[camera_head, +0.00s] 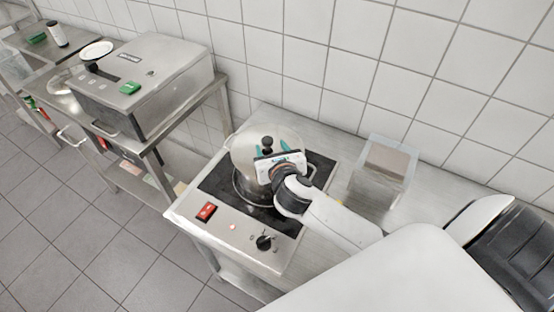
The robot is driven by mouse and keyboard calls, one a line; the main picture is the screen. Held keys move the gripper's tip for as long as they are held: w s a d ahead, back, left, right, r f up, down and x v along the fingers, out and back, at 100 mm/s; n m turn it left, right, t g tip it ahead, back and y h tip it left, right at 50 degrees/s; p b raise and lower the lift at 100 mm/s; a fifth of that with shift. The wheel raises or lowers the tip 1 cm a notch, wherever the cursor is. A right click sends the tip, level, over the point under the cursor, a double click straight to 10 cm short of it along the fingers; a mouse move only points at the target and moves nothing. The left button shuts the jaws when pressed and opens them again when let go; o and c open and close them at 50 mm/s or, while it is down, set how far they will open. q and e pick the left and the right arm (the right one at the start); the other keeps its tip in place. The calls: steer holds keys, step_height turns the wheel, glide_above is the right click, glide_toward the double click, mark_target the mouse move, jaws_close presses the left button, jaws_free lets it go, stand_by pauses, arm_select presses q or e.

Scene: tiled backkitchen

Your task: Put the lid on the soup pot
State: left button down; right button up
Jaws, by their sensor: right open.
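The soup pot (243,186) stands on the black cooktop of the steel counter, partly hidden by my right gripper and arm. The lid (244,143), a pale, shiny round piece with a black knob (267,141), is at the pot's top. I cannot tell whether it sits fully flush on the rim, as my gripper covers the near side. My right gripper (271,149) is open, with its teal fingertips apart on either side of the knob area. Whether they touch the knob is unclear. My left gripper is out of view.
A clear box-shaped container (384,172) stands on the counter right of the cooktop. A red switch (206,212) and a black dial (264,242) are on the counter's front. A steel appliance (145,85) stands on the left table. The tiled wall closes off the back.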

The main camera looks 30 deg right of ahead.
steer(key=v, duration=0.6)
steer(key=shift+s+b, duration=0.2)
steer(key=shift+b, duration=0.1)
